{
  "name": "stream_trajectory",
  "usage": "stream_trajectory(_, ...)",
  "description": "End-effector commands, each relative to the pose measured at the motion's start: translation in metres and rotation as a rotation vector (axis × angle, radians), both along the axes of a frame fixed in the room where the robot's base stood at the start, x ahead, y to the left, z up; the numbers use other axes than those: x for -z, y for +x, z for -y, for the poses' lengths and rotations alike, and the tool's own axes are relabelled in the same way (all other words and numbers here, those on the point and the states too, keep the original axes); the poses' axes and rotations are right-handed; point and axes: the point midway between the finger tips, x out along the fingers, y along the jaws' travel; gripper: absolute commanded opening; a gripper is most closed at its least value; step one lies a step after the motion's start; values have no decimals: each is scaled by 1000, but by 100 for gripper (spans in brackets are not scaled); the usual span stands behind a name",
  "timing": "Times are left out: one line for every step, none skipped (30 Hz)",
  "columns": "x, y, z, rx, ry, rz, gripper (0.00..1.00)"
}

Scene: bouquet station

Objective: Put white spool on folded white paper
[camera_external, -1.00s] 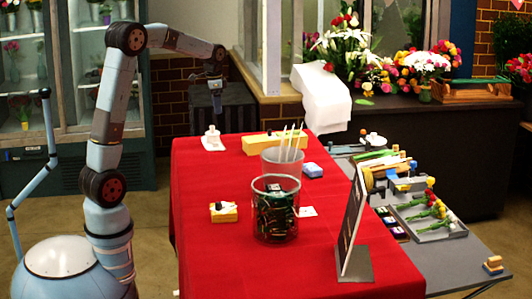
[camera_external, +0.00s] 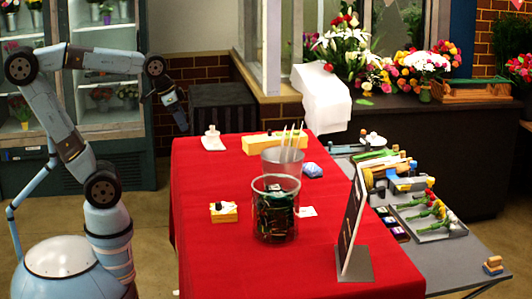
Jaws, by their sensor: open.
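The white spool (camera_external: 212,133) is a small white upright shape at the far left of the red table. It appears to rest on the folded white paper (camera_external: 214,147), a flat white piece under it; the fine contact is too small to make out. My gripper (camera_external: 182,126) is open and empty, pointing down, left of the spool and apart from it, near the table's far left edge.
A long yellow box (camera_external: 262,145) lies right of the paper. A yellow block (camera_external: 224,214) with a dark item on top, a clear container (camera_external: 275,210) and a standing sign (camera_external: 352,225) are nearer. The red table's (camera_external: 205,180) left side is mostly clear.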

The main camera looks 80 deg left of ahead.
Motion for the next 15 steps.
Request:
stream_trajectory(3, -13, 11, 9, -5, 20, 83)
stream_trajectory(6, -20, 16, 10, -9, 28, 83)
stream_trajectory(9, -28, 21, 11, -15, 39, 83)
stream_trajectory(11, -33, 25, 11, -18, 47, 83)
stream_trajectory(13, -38, 29, 12, -22, 54, 83)
stream_trajectory(16, -44, 32, 11, -27, 62, 83)
stream_trajectory(18, -47, 35, 13, -30, 68, 83)
stream_trajectory(20, -51, 37, 12, -33, 72, 83)
stream_trajectory(21, -54, 39, 11, -36, 77, 83)
stream_trajectory(22, -56, 40, 11, -38, 80, 83)
stream_trajectory(23, -57, 41, 12, -39, 82, 83)
stream_trajectory(24, -59, 41, 12, -40, 83, 83)
stream_trajectory(25, -59, 42, 12, -41, 84, 83)
stream_trajectory(25, -60, 42, 11, -42, 84, 83)
stream_trajectory(25, -60, 42, 11, -42, 84, 83)
